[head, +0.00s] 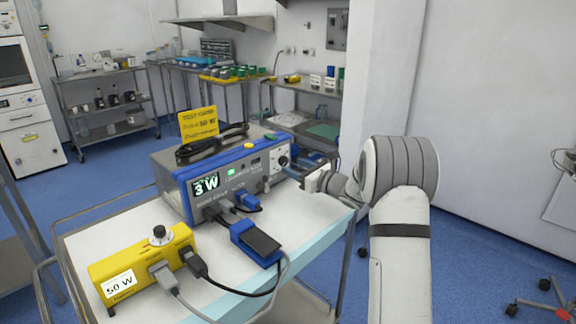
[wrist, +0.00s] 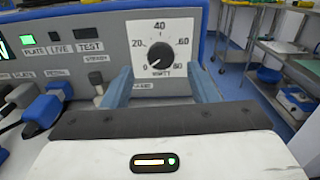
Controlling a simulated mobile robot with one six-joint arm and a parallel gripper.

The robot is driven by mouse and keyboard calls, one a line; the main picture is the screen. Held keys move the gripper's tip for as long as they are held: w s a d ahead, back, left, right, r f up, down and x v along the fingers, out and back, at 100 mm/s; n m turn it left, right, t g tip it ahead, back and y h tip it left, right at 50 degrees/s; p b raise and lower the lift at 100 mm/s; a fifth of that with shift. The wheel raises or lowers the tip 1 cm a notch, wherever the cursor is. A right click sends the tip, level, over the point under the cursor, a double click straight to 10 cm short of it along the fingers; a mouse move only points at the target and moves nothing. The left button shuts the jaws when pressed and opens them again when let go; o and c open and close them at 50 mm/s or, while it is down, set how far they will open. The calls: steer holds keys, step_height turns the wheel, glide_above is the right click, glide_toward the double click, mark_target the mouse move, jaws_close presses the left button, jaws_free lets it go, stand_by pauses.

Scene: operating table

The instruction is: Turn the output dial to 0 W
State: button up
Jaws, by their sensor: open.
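The output dial (wrist: 160,57) is a black knob on a white scale plate marked from 0 to 80, on the front of the grey and blue generator (wrist: 70,25). Its white pointer aims to the lower left, close to the 0 mark. In the head view, the generator's green display (head: 206,186) reads 3 W and the dial (head: 283,161) is at the panel's right end. My gripper (wrist: 161,78) is open, with one blue finger on each side of the dial, a little below its middle. I cannot tell whether the fingers touch the panel.
A yellow box (head: 135,262) labelled 50 W, with its own knob, stands at the cart's front left. Plugs, cables and a blue pedal (head: 257,243) lie before the generator.

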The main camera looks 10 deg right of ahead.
mark_target(285, 162)
steer(key=shift+x, duration=1.8)
steer(key=c, duration=1)
steer(key=n+b, duration=0.1)
steer(key=b, duration=0.1)
steer(key=shift+f+b, duration=0.3)
steer(key=shift+b, duration=0.05)
steer(key=shift+r+n+b, duration=0.15)
steer(key=shift+n+b, duration=0.45)
steer(key=shift+b, duration=0.05)
steer(key=o, duration=1)
steer(key=shift+r, duration=0.1)
